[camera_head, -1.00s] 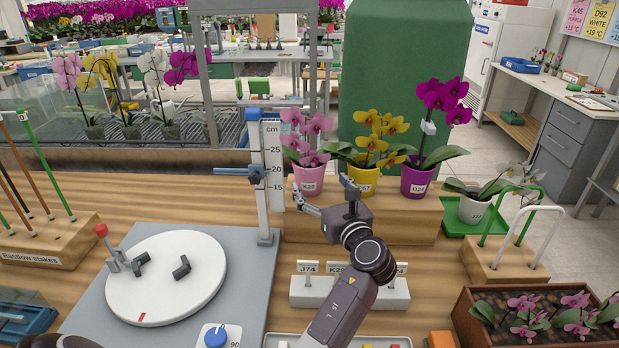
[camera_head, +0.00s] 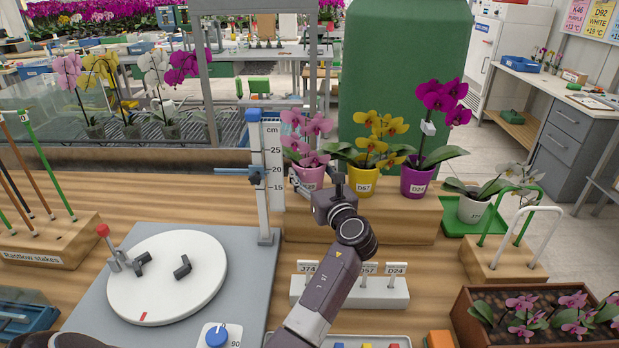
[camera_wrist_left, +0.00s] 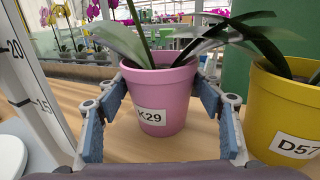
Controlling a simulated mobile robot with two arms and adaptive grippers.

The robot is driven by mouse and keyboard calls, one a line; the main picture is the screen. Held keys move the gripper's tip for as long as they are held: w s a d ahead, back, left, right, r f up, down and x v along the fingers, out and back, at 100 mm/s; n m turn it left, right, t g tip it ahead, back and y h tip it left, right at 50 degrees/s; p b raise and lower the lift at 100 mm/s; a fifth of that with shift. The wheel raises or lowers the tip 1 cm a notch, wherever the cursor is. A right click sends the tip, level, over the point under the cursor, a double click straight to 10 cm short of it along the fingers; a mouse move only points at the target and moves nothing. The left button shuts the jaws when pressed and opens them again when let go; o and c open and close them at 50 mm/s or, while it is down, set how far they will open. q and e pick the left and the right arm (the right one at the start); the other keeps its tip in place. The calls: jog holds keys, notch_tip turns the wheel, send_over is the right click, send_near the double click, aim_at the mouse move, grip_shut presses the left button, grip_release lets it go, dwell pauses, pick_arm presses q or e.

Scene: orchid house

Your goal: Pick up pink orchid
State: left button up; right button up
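The pink orchid (camera_head: 310,127) stands upright on a wooden step in a pink pot (camera_head: 309,174), labelled K29 in the left wrist view (camera_wrist_left: 160,90). My left gripper (camera_head: 318,184) is in front of this pot at the step's front edge. In the left wrist view its two blue-padded fingers are spread, one on either side of the pot. Narrow gaps seem to show between pads and pot; contact cannot be confirmed. The blossoms are out of the left wrist view. My right gripper is not in view.
A yellow pot (camera_head: 363,180) with a yellow orchid stands close to the right, then a purple pot (camera_head: 417,182). A height gauge (camera_head: 264,165) rises just left. A white label holder (camera_head: 388,293) stands in front, partly behind my arm. A white turntable (camera_head: 165,278) lies at left.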

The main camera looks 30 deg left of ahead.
pick_arm(q)
jog(key=c, duration=0.7)
jog(key=shift+r, duration=0.15)
